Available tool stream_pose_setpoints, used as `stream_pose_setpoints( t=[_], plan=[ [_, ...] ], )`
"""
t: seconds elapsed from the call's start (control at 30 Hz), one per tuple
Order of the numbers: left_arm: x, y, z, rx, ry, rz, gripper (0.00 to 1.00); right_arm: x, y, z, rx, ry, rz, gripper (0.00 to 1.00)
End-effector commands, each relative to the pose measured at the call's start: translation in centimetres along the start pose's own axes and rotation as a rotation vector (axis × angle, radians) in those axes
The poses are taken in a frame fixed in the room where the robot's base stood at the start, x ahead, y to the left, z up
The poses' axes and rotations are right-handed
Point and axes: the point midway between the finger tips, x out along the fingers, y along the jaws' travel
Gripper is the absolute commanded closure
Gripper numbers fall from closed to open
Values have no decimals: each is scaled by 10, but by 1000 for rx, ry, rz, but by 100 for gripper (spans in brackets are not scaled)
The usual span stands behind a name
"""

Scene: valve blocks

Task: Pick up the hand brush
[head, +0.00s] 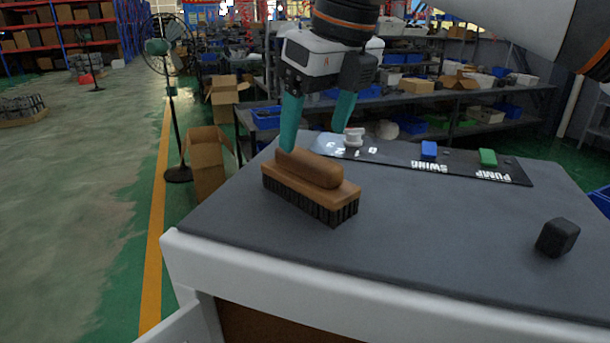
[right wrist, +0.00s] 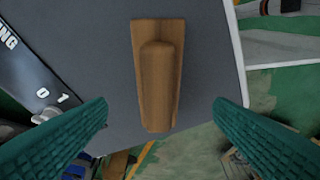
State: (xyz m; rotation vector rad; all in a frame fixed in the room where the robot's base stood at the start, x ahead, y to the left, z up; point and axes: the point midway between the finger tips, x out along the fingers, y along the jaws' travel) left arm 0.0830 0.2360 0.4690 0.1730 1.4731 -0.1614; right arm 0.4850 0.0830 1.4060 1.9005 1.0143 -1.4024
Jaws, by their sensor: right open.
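The hand brush (head: 312,184) lies on the grey worktop near its left edge, black bristles down and brown wooden handle up. In the right wrist view the brush (right wrist: 158,75) shows from above, between and beyond the two green fingers. My right gripper (head: 318,122) is open, with its fingers pointing down above and behind the brush. In the right wrist view the open right gripper (right wrist: 162,120) has its fingers well apart on either side of the brush handle's end, holding nothing. My left gripper is not in view.
A dark panel (head: 400,162) with a white knob (head: 353,138), a blue block (head: 429,150) and a green block (head: 488,157) lies along the back of the worktop (head: 400,230). A black cube (head: 558,237) sits at the right. The middle is clear.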

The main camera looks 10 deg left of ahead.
Motion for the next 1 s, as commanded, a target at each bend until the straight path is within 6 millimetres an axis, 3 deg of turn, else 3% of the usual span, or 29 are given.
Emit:
stream_pose_setpoints(
  t=[0.63, 0.93, 1.0],
  plan=[
    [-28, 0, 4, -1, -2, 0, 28, 76, 2, -1, -4, 2, -5, 25],
    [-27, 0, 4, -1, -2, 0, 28, 83, 2, 0, -3, 4, -4, 25],
    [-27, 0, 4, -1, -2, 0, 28, 83, 2, 0, -3, 4, -4, 36]
  ],
)
